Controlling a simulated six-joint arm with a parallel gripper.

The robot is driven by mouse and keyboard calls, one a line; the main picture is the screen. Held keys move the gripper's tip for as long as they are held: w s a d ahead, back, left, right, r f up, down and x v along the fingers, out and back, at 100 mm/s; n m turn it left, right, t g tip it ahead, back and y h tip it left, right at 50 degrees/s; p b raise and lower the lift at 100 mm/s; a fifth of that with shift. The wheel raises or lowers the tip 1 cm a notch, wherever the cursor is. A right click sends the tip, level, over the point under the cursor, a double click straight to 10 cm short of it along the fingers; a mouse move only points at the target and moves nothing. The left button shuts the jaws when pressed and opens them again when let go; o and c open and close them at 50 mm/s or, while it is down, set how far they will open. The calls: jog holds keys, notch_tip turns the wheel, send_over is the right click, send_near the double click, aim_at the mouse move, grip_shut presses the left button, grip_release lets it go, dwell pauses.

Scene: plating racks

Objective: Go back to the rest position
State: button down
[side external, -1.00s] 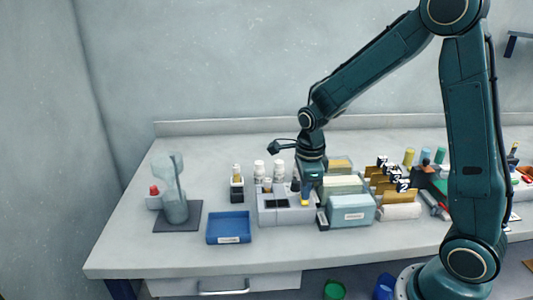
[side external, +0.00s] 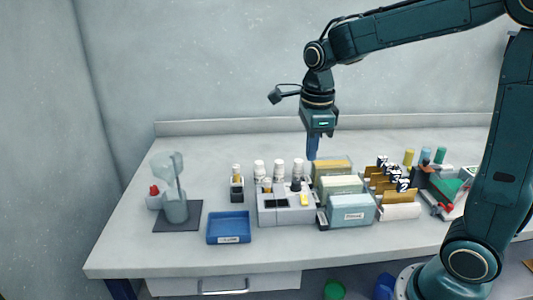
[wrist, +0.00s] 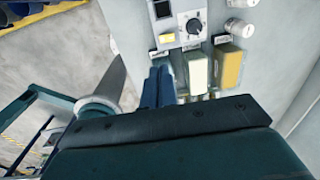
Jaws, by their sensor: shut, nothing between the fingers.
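My gripper (side external: 311,148) is up in the air above the bench in the side external view. Its blue fingers point down and are together, with nothing between them. In the wrist view the shut fingers (wrist: 158,88) show at the middle, with the racks beyond them. The fingertips hang near the back of the row of boxes and look clear of them. The grey device (side external: 286,217) with a dial and a small yellow block stands to the lower left of my gripper.
Several filled boxes (side external: 352,213) and card racks (side external: 402,210) stand below and right of my gripper. A blue tray (side external: 229,228), white-capped bottles (side external: 279,170) and a flask-like apparatus (side external: 174,207) on a dark mat are to the left. The air above the left bench is clear.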

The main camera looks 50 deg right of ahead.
jog(key=shift+s+r, duration=0.1)
jog(key=shift+r, duration=0.15)
jog(key=s+a+r+n+t, duration=0.1)
jog(key=s+a+n+t, duration=0.1)
jog(key=s+n, duration=0.6)
jog(key=s+a+r+n+t, duration=0.1)
jog(key=s+n+t, duration=0.2)
jog(key=s+n, duration=0.5)
jog(key=n, duration=1)
jog(key=shift+a+r+n+y, duration=0.3)
jog(key=shift+a+r+n, duration=0.05)
jog(key=shift+a+n, duration=0.05)
